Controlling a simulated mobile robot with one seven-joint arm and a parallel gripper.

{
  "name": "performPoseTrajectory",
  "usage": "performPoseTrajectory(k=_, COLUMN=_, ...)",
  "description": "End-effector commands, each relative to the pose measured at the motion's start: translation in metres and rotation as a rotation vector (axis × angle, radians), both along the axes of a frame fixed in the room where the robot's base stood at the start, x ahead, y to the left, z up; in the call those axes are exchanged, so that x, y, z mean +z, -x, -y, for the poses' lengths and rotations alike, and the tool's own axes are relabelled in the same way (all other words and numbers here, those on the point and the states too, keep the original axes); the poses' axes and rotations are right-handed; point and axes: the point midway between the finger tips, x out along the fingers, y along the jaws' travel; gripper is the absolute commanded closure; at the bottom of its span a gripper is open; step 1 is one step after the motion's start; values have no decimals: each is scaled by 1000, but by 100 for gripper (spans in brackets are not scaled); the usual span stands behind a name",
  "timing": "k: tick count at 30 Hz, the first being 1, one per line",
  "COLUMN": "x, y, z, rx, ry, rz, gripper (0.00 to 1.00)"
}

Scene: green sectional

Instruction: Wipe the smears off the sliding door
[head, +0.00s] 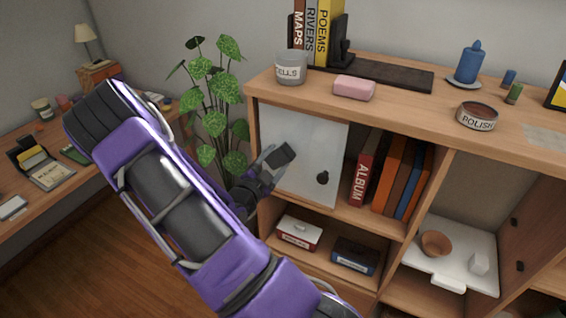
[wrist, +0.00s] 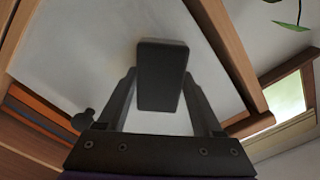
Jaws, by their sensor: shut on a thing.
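The sliding door (head: 318,150) is a pale white panel with a round black knob (head: 322,178), covering the upper left bay of the shelf unit. My gripper (head: 274,163) is at the door's left part, shut on a dark grey block (head: 281,153). In the wrist view the block (wrist: 162,75) stands between both fingers in front of the door (wrist: 80,50). I cannot tell whether the block touches the panel. The door looks faintly mottled, but no smear stands out clearly. The block and fingers hide part of the panel.
Right of the door stand a red album (head: 365,170) and several binders (head: 402,178). A jar (head: 291,67), a pink block (head: 354,88) and a polish tin (head: 477,116) sit on top. A leafy plant (head: 213,100) stands close left of the shelf unit.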

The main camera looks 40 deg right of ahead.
Motion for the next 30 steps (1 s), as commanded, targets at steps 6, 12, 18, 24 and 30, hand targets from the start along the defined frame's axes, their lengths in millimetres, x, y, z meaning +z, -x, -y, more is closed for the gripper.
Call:
performPoseTrajectory(k=6, x=4, y=-6, z=-2, rx=2, ry=1, rz=3, gripper=77)
performPoseTrajectory(k=12, x=18, y=-5, z=-3, rx=1, ry=1, rz=4, gripper=77)
performPoseTrajectory(k=18, x=21, y=0, z=-1, rx=-1, ry=2, rz=0, gripper=77)
performPoseTrajectory(k=24, x=21, y=17, z=7, rx=-1, ry=2, rz=0, gripper=77)
performPoseTrajectory(k=30, x=21, y=30, z=13, rx=-1, ry=2, rz=0, gripper=77)
